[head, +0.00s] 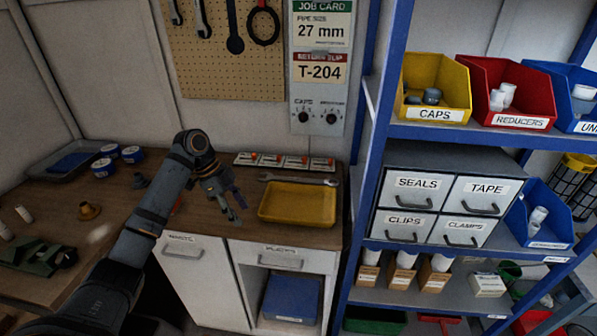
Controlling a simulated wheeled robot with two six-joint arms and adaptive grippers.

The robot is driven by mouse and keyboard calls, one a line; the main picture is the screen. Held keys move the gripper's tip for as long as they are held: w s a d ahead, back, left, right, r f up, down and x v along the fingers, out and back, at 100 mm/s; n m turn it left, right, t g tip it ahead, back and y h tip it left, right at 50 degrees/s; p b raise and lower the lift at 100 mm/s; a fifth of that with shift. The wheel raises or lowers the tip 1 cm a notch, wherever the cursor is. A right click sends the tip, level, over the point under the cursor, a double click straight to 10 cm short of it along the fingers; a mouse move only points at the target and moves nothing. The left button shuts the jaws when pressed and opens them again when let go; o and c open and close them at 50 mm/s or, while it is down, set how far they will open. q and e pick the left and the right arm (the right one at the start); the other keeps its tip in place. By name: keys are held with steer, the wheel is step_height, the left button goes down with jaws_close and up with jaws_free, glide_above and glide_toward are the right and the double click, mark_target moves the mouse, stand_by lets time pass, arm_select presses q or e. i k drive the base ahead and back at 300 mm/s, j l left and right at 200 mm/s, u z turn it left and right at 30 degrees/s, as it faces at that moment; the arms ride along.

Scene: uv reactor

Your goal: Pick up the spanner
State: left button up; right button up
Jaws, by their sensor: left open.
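A silver spanner (300,180) lies on the wooden bench top, just behind the yellow tray and in front of a row of small red-and-white units. Another spanner (202,19) hangs on the pegboard above. My left gripper (234,209) is open and empty over the bench, to the left of the yellow tray. It is left of and nearer than the lying spanner, apart from it. My right gripper is not in view.
The yellow tray (298,203) looks empty. The red-and-white units (285,160) stand along the wall. A blue-framed shelf (372,150) with bins bounds the bench on the right. A dark tool (234,30) and a ring (263,25) hang on the pegboard (215,70).

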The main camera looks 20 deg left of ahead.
mark_target(270, 177)
steer(key=i, duration=1.05)
